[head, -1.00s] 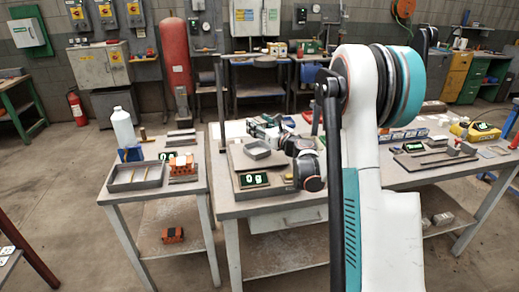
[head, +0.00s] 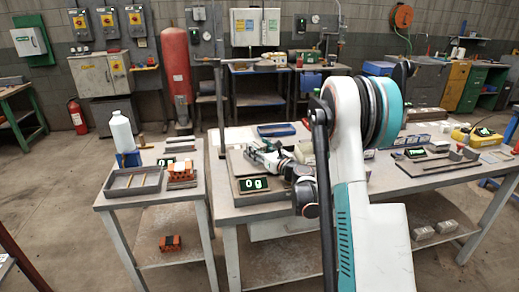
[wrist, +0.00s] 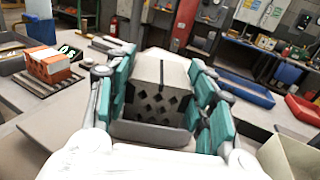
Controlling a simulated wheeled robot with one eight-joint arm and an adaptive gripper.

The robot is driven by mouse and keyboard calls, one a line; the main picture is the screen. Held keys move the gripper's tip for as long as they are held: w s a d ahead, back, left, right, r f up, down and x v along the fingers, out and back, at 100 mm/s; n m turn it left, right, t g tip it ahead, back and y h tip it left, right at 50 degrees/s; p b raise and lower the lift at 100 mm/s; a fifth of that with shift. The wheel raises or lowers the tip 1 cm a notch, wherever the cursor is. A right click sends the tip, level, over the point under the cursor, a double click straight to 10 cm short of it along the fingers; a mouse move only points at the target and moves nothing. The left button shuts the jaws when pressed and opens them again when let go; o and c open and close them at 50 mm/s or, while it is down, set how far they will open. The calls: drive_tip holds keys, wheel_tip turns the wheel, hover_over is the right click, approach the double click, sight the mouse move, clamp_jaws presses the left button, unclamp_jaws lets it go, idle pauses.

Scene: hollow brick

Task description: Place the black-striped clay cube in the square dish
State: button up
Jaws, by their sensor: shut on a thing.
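My gripper (wrist: 160,92) is shut on a pale clay cube (wrist: 160,72) with a dark stripe across its top and several diamond-shaped holes in its front face. Its teal fingers stand on the cube's left and right sides. A grey wall (wrist: 150,134), apparently of the square dish, shows just below the cube's front face. I cannot tell whether the cube touches the dish floor. In the head view my gripper (head: 266,158) is low over the scale on the middle table, and the cube and dish are not clearly visible there.
The scale display (head: 254,184) reads 0 g. On the left table are a grey tray (head: 133,181), orange hollow bricks (head: 181,171) and a white bottle (head: 122,132). A blue tray (wrist: 245,88), a red tray (wrist: 303,109) and a beige bin (wrist: 290,157) lie to the right.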

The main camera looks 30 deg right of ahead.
drive_tip(key=o, duration=1.2)
drive_tip(key=shift+s, duration=0.15)
drive_tip(key=s+p, duration=0.1)
drive_tip(key=s, duration=0.3)
drive_tip(key=s+d+p, duration=0.1)
drive_tip(key=s, duration=0.2)
drive_tip(key=s+p, duration=0.1)
drive_tip(key=s, duration=0.3)
drive_tip(key=shift+s+d, duration=0.15)
drive_tip(key=shift+s, duration=0.15)
